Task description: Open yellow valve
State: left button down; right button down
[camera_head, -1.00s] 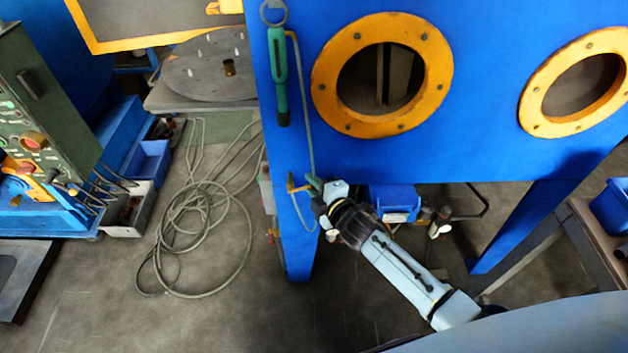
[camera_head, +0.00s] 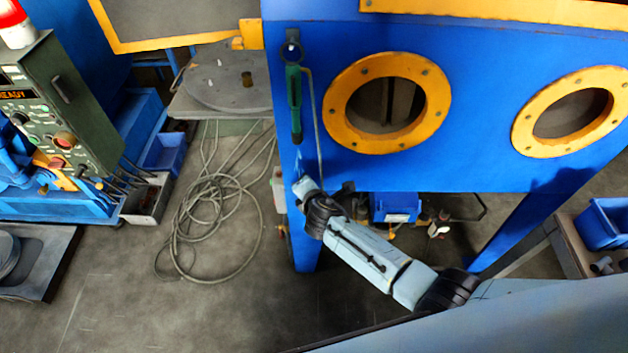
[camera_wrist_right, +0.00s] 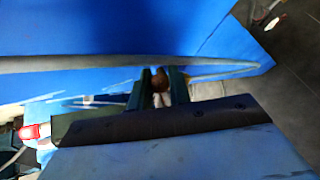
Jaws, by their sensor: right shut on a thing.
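My right arm reaches from the lower right of the head view to the blue cabinet's left leg. In the right wrist view, my right gripper (camera_wrist_right: 159,82) has its two dark fingers close together on a small brownish, rounded piece of the yellow valve (camera_wrist_right: 159,84). The rest of the valve is hidden by the fingers, and its colour and handle angle are hard to tell. In the head view, my wrist covers the valve and the fingertips. My left gripper is not in view.
The blue cabinet (camera_head: 480,160) has two yellow-ringed ports. A green-handled tool (camera_head: 295,95) hangs on it beside a thin pipe (camera_head: 315,125). Coiled cable (camera_head: 220,220) lies on the floor to the left. A green control box (camera_head: 65,110) stands further left. Blue bins sit below and right.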

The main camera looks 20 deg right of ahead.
jog(key=shift+w+a+r+n+g+h+p, duration=0.15)
jog(key=shift+w+a+r+n+h+p, duration=0.1)
jog(key=shift+a+n+h, duration=0.25)
jog(key=shift+w+a+r+n+g+h+p, duration=0.1)
jog(key=shift+a+r+n+g+h+p, duration=0.15)
jog(key=shift+a, duration=0.4)
jog(key=shift+a+f, duration=0.1)
jog(key=c, duration=1.3)
grip_release()
jog(key=shift+f+h, duration=0.15)
jog(key=shift+h, duration=0.1)
jog(key=shift+s+d, duration=0.1)
jog(key=shift+d, duration=0.1)
jog(key=p+v, duration=0.4)
jog(key=v, duration=0.9)
jog(key=shift+s+a+p, duration=0.1)
jog(key=shift+p, duration=0.3)
